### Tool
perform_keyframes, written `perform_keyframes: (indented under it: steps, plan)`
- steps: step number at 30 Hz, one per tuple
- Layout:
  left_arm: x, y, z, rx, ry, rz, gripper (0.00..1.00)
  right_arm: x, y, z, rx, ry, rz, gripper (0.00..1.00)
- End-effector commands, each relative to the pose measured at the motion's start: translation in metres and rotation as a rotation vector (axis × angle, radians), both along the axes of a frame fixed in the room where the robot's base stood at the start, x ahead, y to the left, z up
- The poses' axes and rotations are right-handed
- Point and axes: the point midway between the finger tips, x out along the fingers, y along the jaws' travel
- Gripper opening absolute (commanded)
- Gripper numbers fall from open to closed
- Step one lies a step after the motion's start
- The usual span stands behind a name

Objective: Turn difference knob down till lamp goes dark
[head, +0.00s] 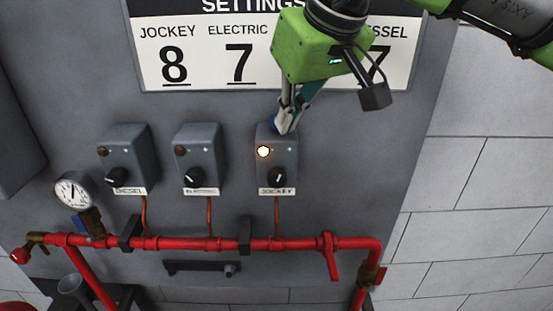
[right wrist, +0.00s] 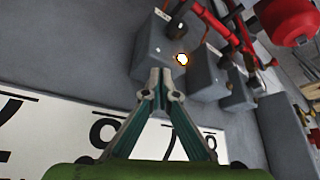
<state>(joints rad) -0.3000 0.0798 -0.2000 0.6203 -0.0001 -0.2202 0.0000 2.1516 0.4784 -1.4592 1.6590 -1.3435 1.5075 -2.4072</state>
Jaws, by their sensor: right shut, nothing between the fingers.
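The grey JOCKEY switch box (head: 289,160) is the rightmost of three on the panel. Its lamp (head: 263,151) is lit; the glow also shows in the right wrist view (right wrist: 182,59). A black knob (head: 277,177) sits low on its front, above the JOCKEY label. No knob in view is marked "difference". My right gripper (head: 281,128) is shut and empty at the top edge of this box, above the lamp. Its fingertips (right wrist: 160,90) appear close to the box in the right wrist view; whether they touch it is unclear. My left gripper is out of view.
The ELECTRIC box (head: 199,150) and DIESEL box (head: 127,150) stand to the left, lamps unlit. A settings sign (head: 205,67) hangs above, reading 8 under JOCKEY. A red pipe (head: 185,244) with valves and a gauge (head: 73,190) runs below.

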Motion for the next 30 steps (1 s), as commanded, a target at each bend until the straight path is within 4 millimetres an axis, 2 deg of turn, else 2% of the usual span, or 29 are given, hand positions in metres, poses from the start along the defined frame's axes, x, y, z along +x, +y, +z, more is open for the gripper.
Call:
perform_keyframes:
  steps: [30]
  plan:
    - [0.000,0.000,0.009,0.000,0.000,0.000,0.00,0.011,0.005,0.000,0.000,0.000,0.000,0.00]
